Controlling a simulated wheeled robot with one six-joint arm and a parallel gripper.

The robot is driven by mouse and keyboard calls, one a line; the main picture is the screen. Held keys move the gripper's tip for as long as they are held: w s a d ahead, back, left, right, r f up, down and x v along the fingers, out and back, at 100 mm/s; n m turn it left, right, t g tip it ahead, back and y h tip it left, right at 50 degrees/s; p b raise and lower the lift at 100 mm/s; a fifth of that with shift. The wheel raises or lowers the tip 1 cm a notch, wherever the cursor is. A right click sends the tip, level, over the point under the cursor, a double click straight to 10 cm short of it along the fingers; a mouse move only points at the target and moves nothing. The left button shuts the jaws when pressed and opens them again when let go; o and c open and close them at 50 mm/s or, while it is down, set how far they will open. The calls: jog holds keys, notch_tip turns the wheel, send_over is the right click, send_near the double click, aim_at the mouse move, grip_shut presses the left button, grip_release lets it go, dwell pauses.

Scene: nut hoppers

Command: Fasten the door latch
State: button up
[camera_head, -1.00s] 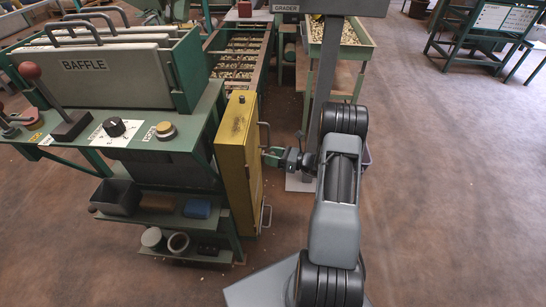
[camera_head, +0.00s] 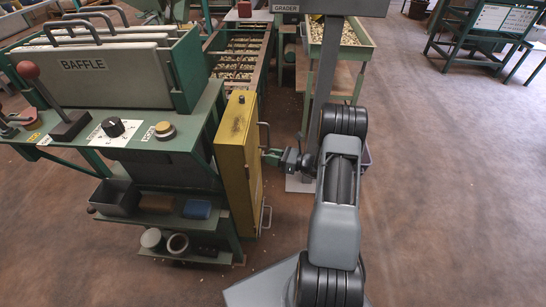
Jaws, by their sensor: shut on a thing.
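The yellow door (camera_head: 238,168) stands upright against the right side of the green machine. A small dark knob (camera_head: 243,99) sits on its top, and metal handles (camera_head: 266,217) show on its right face. My gripper (camera_head: 271,156) is at the right face of the door, a little below the upper handle (camera_head: 264,134). It is shut on a small part there that looks like the door latch. The latch is mostly hidden by the fingers, and I cannot tell its position.
A control shelf with a black dial (camera_head: 113,127) and a red-knobbed lever (camera_head: 29,70) is left of the door. Lower shelves hold a dark bin (camera_head: 116,197) and a blue block (camera_head: 197,209). A grey post (camera_head: 322,80) stands behind my arm. Open floor (camera_head: 450,190) lies to the right.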

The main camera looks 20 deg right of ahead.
jog(key=f+n+b, duration=0.1)
jog(key=n, duration=0.1)
jog(key=shift+a+n, duration=0.1)
jog(key=shift+n, duration=0.2)
jog(key=shift+s+f+n+y+b, duration=0.1)
jog(key=shift+n+y+b, duration=0.3)
jog(key=shift+n+b, duration=0.55)
jog(key=shift+p, duration=0.3)
jog(key=o, duration=0.9)
jog(key=p+v, duration=0.3)
jog(key=v, duration=1)
jog(key=shift+s+d, duration=0.3)
jog(key=shift+n, duration=0.25)
